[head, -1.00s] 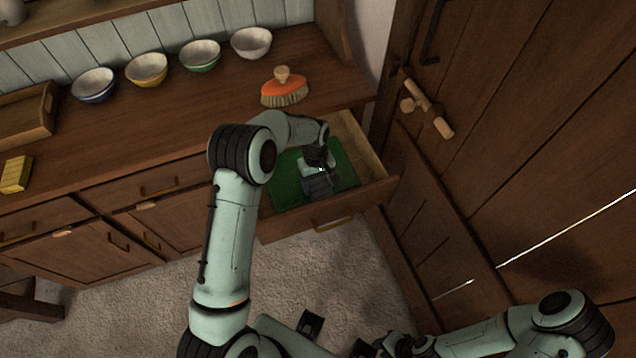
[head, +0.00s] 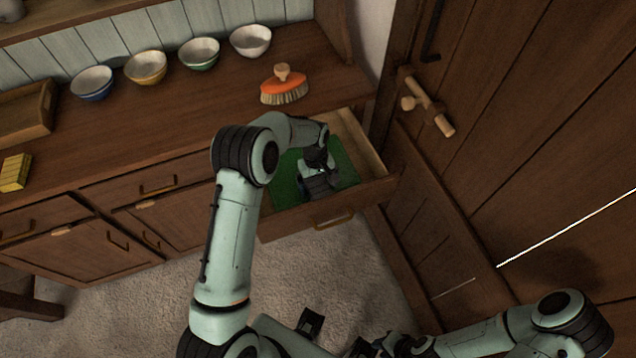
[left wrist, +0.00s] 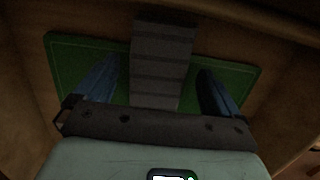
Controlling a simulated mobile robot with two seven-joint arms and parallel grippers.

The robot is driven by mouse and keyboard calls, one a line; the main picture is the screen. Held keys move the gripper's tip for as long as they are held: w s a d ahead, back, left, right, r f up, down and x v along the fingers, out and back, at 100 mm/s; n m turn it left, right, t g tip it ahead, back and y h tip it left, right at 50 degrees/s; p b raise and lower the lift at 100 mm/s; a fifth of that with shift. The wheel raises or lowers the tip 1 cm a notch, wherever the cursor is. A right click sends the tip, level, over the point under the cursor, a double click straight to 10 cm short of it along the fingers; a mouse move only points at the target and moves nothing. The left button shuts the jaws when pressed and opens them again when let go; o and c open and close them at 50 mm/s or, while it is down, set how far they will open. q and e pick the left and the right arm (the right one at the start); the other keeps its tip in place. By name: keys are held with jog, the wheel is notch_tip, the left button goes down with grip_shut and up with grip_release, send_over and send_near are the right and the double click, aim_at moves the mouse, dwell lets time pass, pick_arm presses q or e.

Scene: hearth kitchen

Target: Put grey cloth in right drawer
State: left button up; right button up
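The grey cloth (head: 318,188) is a striped strip lying on a green lining inside the pulled-out right drawer (head: 330,217). In the left wrist view the cloth (left wrist: 162,65) lies between the two spread blue fingers, with green showing on both sides of it. My left gripper (head: 318,165) is inside the drawer, open, just over the cloth; it also shows in the left wrist view (left wrist: 158,88). My right gripper (head: 390,346) is low at the bottom edge of the head view, away from the drawer, and its fingers are unclear.
An orange brush (head: 284,86) stands on the counter above the drawer. Several bowls line the back, one white (head: 250,40). A yellow block (head: 15,172) and a wooden tray (head: 28,115) are at left. A wooden door (head: 520,120) stands close to the drawer's right.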

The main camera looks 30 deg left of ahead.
aim_at(316, 182)
pick_arm(q)
jog(key=shift+r, duration=0.35)
notch_tip(316, 182, up, 12)
jog(key=w+a+p, duration=0.1)
jog(key=shift+a+r, duration=0.2)
jog(key=shift+r, duration=0.05)
pick_arm(e)
jog(key=shift+w+r, duration=0.45)
jog(key=shift+r, duration=0.3)
